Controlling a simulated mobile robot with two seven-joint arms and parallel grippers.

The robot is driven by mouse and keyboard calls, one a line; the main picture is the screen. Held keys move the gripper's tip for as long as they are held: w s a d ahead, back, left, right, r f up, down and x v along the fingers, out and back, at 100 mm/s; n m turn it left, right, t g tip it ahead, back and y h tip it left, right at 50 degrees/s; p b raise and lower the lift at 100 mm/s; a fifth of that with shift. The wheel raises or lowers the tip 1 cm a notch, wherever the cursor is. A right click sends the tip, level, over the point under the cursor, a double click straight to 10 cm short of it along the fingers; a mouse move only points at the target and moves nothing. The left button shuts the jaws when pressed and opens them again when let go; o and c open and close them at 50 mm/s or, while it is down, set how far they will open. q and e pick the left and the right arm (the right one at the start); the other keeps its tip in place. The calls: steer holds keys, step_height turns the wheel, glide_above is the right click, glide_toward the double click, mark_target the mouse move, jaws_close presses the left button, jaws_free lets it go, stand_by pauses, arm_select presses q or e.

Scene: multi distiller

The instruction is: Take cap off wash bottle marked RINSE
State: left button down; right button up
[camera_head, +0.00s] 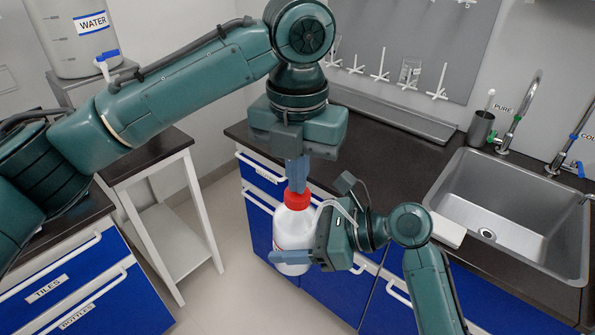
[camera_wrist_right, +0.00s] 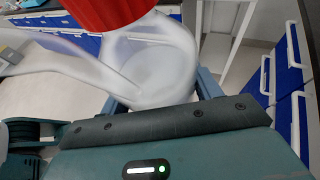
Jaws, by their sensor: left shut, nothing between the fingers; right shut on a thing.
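A white wash bottle (camera_head: 291,228) with a red cap (camera_head: 297,201) is held upright in front of the blue cabinets. It has a pale curved spout, and its label is mostly hidden and unreadable. My right gripper (camera_head: 293,257) is shut on the bottle's body from the right side. In the right wrist view the bottle (camera_wrist_right: 160,62) sits between the fingers, with the blurred red cap (camera_wrist_right: 105,12) at the top. My left gripper (camera_head: 297,186) points straight down, shut and empty, its tips right at the top of the cap. I cannot tell if they touch it.
A dark counter (camera_head: 385,135) with a steel sink (camera_head: 515,215) and taps lies behind and right. A white-legged side table (camera_head: 150,175) stands left, with a WATER tank (camera_head: 75,40) behind. A drying rack (camera_head: 410,45) hangs on the wall. Floor is free below the bottle's left.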

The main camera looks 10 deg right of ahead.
arm_select(q)
steer(key=c, duration=2.1)
jaws_free()
steer(key=shift+c, duration=0.2)
steer(key=o, duration=0.4)
